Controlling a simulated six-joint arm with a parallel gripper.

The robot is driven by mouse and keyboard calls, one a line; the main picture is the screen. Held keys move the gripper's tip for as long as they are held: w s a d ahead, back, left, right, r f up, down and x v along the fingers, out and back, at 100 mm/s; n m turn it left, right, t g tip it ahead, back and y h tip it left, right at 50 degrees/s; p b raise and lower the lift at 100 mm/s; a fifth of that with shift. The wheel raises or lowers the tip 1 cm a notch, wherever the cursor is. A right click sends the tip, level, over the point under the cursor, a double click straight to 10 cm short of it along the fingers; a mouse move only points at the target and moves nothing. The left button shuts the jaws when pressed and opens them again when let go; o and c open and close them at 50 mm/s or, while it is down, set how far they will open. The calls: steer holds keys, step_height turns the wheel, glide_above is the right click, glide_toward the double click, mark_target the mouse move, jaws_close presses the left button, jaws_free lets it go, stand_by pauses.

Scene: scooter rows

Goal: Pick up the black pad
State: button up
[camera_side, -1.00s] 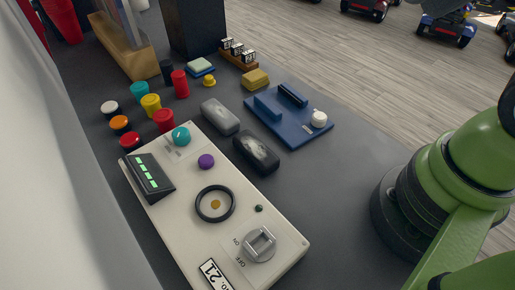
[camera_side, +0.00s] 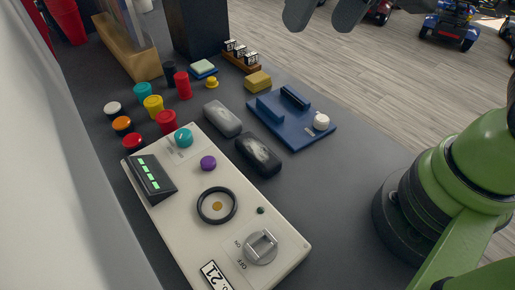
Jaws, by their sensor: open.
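The black pad (camera_side: 258,155) is a dark rounded block with a pale, smeared patch on top. It lies on the dark grey table just right of the white control panel. A similar grey pad (camera_side: 222,118) lies beside it, up and to the left. My gripper (camera_side: 319,28) shows only in part at the top edge of the picture, its two dark grey fingers apart with nothing between them. It is well away from the black pad, up and to the right in the picture.
The white panel (camera_side: 276,261) carries a knob, a black ring and buttons. A blue tray (camera_side: 292,137) with a white knob stands right of the pads. A yellow block (camera_side: 257,81) and several coloured cylinders stand farther back.

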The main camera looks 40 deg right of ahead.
steer(key=w+a+f+n+g, duration=0.15)
steer(key=w+a+f, duration=0.3)
steer(key=f, duration=0.45)
steer(key=g+h, duration=0.2)
glide_above(257, 149)
steer(key=shift+n, duration=0.25)
step_height(257, 149, down, 11)
steer(key=shift+a+r, duration=0.1)
steer(key=shift+r, duration=0.05)
steer(key=shift+f, duration=3.2)
steer(key=shift+c, duration=0.4)
steer(key=c, duration=1)
